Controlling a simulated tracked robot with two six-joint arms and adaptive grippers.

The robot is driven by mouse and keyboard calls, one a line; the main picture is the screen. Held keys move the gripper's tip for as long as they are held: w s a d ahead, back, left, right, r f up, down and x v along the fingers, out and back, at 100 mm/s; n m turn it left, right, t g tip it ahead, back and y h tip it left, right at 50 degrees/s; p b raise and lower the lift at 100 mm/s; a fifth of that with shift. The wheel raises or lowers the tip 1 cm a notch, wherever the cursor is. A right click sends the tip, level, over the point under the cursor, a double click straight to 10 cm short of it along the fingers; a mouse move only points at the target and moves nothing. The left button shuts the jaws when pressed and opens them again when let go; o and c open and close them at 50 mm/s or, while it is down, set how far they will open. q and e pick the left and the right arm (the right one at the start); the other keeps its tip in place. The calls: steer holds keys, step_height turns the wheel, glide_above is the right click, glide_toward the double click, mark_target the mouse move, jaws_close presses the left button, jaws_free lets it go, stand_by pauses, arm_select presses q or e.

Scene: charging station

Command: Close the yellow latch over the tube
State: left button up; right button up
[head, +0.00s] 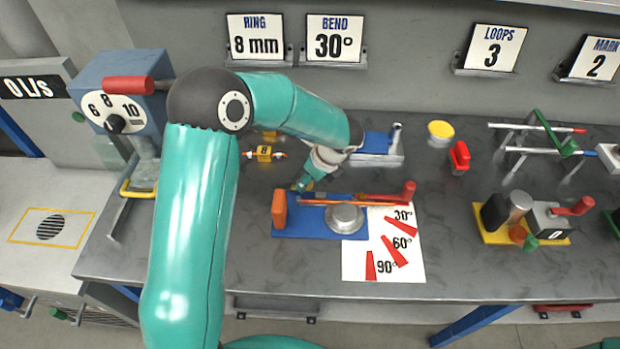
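The bending jig has a blue base (318,230), an orange block (279,209) at its left end and a round silver former (345,217). A thin orange-brown tube (335,197) lies across it, with a red handle (408,193) at the right end. My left gripper (304,185) points down at the tube's far side, just right of the orange block. Its fingers are small and partly hidden, so I cannot tell whether they are open or touch anything. I cannot make out a yellow latch clearly at the jig. My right gripper is not in view.
A yellow-based device (492,237) stands right. The front right-centre table is clear.

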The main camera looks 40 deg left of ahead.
arm_select(q)
steer(key=shift+a+f, duration=0.15)
steer(key=shift+f, duration=0.25)
jaws_close()
